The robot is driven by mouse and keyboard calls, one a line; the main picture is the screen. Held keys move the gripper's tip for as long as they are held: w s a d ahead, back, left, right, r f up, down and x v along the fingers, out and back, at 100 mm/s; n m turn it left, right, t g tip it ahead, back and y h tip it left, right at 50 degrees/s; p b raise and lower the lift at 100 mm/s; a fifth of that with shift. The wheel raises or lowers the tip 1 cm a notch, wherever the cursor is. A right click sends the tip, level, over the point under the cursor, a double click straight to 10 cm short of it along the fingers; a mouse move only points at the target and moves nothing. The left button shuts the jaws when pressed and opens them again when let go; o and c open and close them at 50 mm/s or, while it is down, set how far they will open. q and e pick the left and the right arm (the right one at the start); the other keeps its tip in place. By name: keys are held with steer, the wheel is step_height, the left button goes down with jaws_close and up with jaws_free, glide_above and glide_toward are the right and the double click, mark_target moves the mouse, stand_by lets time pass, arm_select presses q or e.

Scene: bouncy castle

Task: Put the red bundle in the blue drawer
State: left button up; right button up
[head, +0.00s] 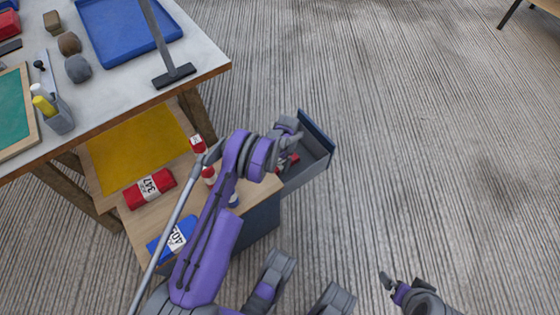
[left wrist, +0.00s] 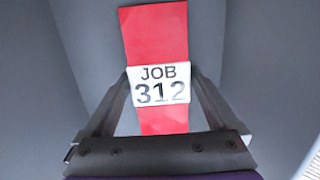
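A red bundle with a white label reading JOB 312 (left wrist: 158,35) lies between the fingers of my left gripper (left wrist: 159,78) in the left wrist view. The fingers meet both sides of its label. In the head view this bundle shows only as a bit of red (head: 291,161) beneath my left gripper (head: 286,150), which is over the open blue drawer (head: 316,160). Whether the bundle touches the drawer floor is hidden. Another red bundle, labelled 347 (head: 135,197), lies on the cabinet top. My right gripper (head: 388,281) is low right, over the floor; its fingers are unclear.
A workbench (head: 205,55) with a blue tray (head: 105,40) stands upper left. Floor right of the drawer is clear.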

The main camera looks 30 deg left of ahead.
arm_select(q)
steer(key=shift+o, duration=0.2)
step_height(320, 180, up, 12)
steer(key=w+r+p, duration=0.1)
steer(key=w+p, duration=0.1)
steer(key=p, duration=0.1)
steer(key=s+d+r+n+t, duration=0.1)
steer(key=s+d+r, duration=0.35)
steer(key=r, duration=0.55)
steer(key=s+d+r+n+t, duration=0.1)
steer(key=s+d+r+t, duration=0.1)
steer(key=s+d+r, duration=0.5)
steer(key=s+d+r+n+t, duration=0.1)
steer(key=s+r, duration=0.2)
steer(key=s, duration=0.7)
steer(key=s+d+r+n+t, duration=0.1)
steer(key=s+d+r+t, duration=0.1)
steer(key=s, duration=0.8)
steer(key=shift+s+d+r+h, duration=0.15)
steer(key=shift+d+r+h, duration=0.2)
steer(key=shift+r, duration=0.2)
steer(key=shift+a, duration=0.1)
